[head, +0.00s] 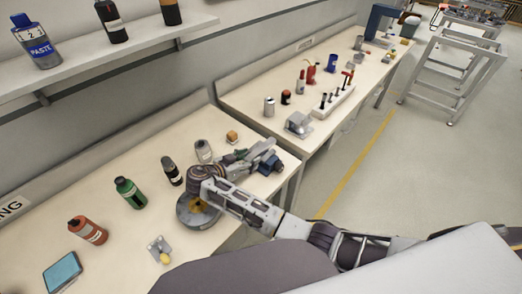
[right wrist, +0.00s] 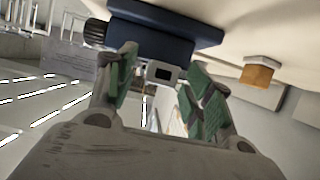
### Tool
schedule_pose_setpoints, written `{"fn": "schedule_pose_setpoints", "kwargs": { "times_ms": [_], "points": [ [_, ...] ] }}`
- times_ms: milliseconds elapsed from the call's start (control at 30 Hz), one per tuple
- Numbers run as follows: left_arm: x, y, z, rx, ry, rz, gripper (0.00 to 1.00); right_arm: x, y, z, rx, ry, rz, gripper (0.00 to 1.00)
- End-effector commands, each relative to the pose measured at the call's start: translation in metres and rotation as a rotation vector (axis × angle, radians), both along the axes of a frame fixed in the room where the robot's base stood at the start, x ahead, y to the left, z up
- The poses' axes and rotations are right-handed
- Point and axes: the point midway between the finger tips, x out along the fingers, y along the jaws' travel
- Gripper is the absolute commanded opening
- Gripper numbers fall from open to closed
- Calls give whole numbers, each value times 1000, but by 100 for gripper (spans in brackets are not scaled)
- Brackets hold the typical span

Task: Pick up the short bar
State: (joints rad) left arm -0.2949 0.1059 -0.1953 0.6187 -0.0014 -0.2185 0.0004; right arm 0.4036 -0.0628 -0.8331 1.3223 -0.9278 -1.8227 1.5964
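My right gripper (head: 243,157) is low over the near bench, beside a dark blue fixture (head: 268,161). In the right wrist view its two green-padded fingers (right wrist: 162,88) are spread apart. A small grey bar-like piece with a dark rectangular end (right wrist: 162,72) shows between the fingertips, with gaps on both sides. It sits against the dark blue fixture (right wrist: 165,30), which has a ribbed dark knob at one side. I cannot tell for certain that this piece is the short bar. In the head view the gripper and fixture hide it. My left gripper is out of view.
An orange block (head: 232,136) stands close to the gripper, also in the right wrist view (right wrist: 258,75). A grey can (head: 203,151), a dark bottle (head: 172,171) and a green bottle (head: 130,192) stand nearby. A round grey base (head: 190,213) lies under my wrist.

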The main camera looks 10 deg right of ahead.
Motion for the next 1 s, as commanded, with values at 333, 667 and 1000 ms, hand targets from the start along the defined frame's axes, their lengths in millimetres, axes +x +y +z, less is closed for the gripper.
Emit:
{"fn": "schedule_pose_setpoints", "kwargs": {
  "times_ms": [333,667,1000],
  "points": [
    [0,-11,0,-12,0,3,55,0,0,0,0,0,0,8],
    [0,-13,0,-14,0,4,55,0,0,1,0,-1,0,0],
    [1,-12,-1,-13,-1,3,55,1,0,23,2,-5,0,0]
  ]
}}
